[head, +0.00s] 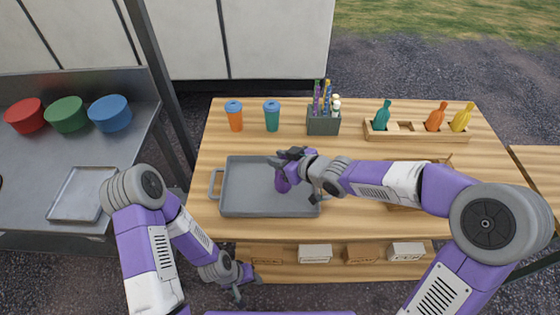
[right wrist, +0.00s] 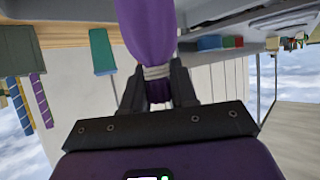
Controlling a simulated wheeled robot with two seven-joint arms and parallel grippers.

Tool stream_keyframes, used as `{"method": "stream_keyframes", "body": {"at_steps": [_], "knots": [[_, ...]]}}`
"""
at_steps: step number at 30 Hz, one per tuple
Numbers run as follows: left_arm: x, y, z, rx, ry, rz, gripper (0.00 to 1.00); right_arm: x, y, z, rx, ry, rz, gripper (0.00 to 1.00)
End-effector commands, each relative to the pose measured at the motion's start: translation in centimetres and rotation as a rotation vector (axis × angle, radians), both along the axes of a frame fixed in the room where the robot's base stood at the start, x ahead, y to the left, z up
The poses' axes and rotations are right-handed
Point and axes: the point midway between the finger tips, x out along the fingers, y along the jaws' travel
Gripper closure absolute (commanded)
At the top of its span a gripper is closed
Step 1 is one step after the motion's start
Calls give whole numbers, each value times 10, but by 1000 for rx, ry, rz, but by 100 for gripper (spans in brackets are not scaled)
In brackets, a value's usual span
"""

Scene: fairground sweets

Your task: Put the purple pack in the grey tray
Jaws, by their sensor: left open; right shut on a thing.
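The purple pack (head: 282,181) hangs from my right gripper (head: 290,155) and shows against the grey tray's floor, right of its middle. In the right wrist view the pack (right wrist: 150,28) is pinched at its narrow, pale-banded neck between the two fingers (right wrist: 158,88). The grey tray (head: 236,213) lies on the wooden table and looks otherwise empty. Whether the pack touches the tray floor I cannot tell. My left gripper (head: 240,284) is open and empty, low in front of the table.
Behind the tray stand an orange cup (head: 235,120), a teal cup (head: 272,120) and a dark holder (head: 323,126) with sticks. A wooden rack (head: 400,137) with bottles is at the back right. Red, green and blue bowls (head: 68,114) sit on the left counter.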

Motion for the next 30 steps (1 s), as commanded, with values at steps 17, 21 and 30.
{"method": "stream_keyframes", "body": {"at_steps": [17, 21, 30], "knots": [[0, 0, -1, 0, 0, 0, 55, 0, 0, -2, 0, 0, 0, 47], [0, 0, -1, 0, 0, 0, 55, 0, 0, -1, 0, 0, 0, 47], [0, 0, 26, 0, 0, 0, 55, -19, -22, 22, -1, 0, -5, 47]]}}
